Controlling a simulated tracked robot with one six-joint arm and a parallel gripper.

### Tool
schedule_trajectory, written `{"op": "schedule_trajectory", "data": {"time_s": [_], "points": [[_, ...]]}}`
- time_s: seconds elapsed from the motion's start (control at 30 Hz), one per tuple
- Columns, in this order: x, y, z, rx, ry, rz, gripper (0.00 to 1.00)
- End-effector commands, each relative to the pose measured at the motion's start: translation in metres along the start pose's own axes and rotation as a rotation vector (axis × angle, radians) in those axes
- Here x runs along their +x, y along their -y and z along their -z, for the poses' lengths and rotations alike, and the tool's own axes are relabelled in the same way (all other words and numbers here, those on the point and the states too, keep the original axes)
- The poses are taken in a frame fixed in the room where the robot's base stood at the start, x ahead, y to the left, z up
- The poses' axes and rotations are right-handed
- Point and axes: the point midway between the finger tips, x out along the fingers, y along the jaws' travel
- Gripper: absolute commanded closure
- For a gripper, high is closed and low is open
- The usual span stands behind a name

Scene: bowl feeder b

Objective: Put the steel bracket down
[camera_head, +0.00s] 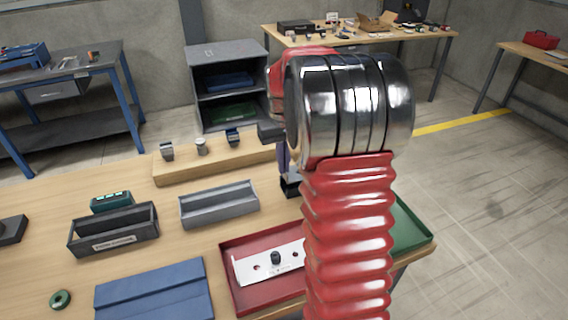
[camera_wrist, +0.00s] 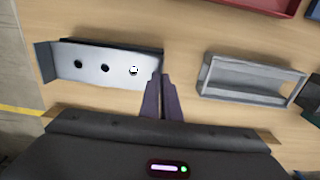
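The steel bracket (camera_wrist: 95,66) is a pale metal plate with a row of three holes and a bent flange at its left end, seen in the wrist view. My gripper (camera_wrist: 161,79) has its two dark purple fingers close together at the bracket's right end and appears shut on its edge. A dark band lies along the bracket's upper edge. I cannot tell whether the bracket touches the wooden table below. In the head view my red arm hides the bracket; only part of my gripper (camera_head: 286,165) shows left of it.
A red tray (camera_head: 229,274) at the table's front holds a pale plate with a dark knob. A green tray (camera_head: 412,228) is partly behind my arm. A grey open bin (camera_head: 218,203), a black bin (camera_head: 112,238) and a blue case (camera_head: 155,295) stand left. Small parts line a wooden riser (camera_head: 215,163).

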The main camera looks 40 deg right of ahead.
Motion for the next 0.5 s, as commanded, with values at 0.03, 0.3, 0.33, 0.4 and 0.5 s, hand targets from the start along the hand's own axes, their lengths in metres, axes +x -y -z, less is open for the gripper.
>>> {"op": "schedule_trajectory", "data": {"time_s": [0.03,0.3,0.33,0.4,0.5], "points": [[0.0002,0.0000,0.0004,0.000,-0.001,-0.001,1.00],[0.0059,0.0004,0.0002,-0.001,0.000,-0.001,1.00],[0.0065,0.0004,0.0002,-0.001,0.000,-0.001,1.00],[0.0079,0.0005,0.0001,-0.001,0.000,-0.001,1.00],[0.0099,0.0006,0.0001,-0.001,0.000,-0.001,1.00]]}}
